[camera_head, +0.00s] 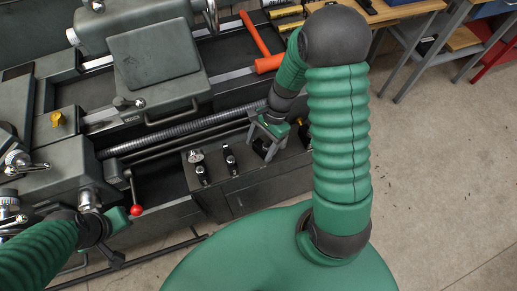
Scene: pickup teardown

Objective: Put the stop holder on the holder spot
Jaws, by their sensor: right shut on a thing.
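My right gripper (265,150) reaches down over the right part of a dark ledge on the front of the lathe. It is shut on a small dark thing (261,147), probably the stop holder, mostly hidden between the grey fingers. I cannot tell whether that thing touches the ledge (231,187). Two small dark holders with metal parts, a left one (197,164) and a right one (230,160), stand on the ledge left of this gripper. I cannot make out the holder spot. My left gripper (114,250) is at the lower left by the lathe; its fingers are unclear.
The lathe carriage (153,70) and lead screw (180,131) lie behind the ledge. A red-knobbed lever (136,210) sticks out near my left gripper. An orange-handled tool (256,35) lies at the back. Benches (400,12) stand at the upper right; the floor at right is clear.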

